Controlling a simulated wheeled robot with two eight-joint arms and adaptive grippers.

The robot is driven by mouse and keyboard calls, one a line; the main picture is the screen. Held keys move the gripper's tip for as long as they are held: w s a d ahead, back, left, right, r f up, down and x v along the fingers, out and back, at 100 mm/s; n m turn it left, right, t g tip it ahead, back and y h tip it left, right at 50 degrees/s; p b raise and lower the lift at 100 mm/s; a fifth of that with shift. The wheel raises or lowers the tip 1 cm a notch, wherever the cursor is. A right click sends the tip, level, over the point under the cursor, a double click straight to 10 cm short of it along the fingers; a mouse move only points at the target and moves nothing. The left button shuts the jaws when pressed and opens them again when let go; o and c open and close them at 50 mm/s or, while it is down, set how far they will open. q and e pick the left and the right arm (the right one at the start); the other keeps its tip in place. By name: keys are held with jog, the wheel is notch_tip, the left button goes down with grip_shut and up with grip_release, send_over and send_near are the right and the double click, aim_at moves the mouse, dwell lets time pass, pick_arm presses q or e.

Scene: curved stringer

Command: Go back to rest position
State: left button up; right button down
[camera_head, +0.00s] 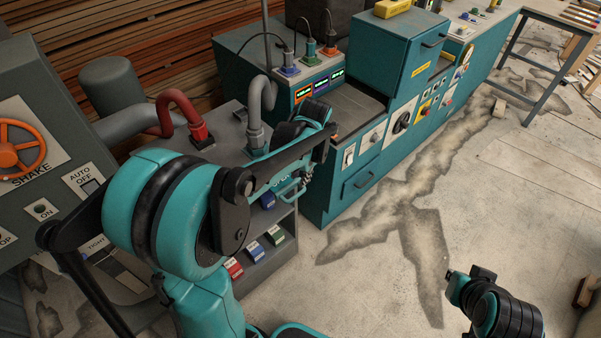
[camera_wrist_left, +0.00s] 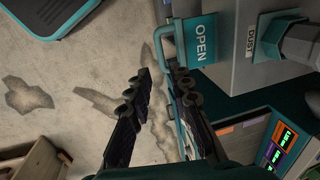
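My left arm crosses the left half of the head view. Its gripper (camera_head: 302,178) is beside the grey cabinet, near a teal handle and partly hidden by the arm. In the left wrist view the two black fingers (camera_wrist_left: 160,72) stand apart with floor visible between them. The teal handle (camera_wrist_left: 162,45), by a teal label reading OPEN (camera_wrist_left: 201,38), lies just past the fingertips; whether a finger touches it I cannot tell.
The grey cabinet (camera_head: 282,250) has small coloured blocks (camera_head: 255,251) on a low shelf. A teal machine bench (camera_head: 345,190) with switches stands behind it. A grey panel with an orange wheel (camera_head: 18,146) is at left. The stained floor (camera_head: 380,270) is open at right.

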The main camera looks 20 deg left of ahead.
pick_arm(q)
jog(key=shift+d+r, duration=0.1)
jog(key=shift+r, duration=0.55)
jog(key=s+d+r+n+t+h, duration=0.1)
jog(key=s+d+r+n+t, duration=0.1)
jog(key=s, duration=0.5)
jog(key=s+d+r+n+t, duration=0.1)
jog(key=s+d+t, duration=0.3)
jog(key=s, duration=0.4)
jog(key=shift+d+r+n+h, duration=0.4)
jog(key=shift+d+n, duration=0.2)
dwell(0.5)
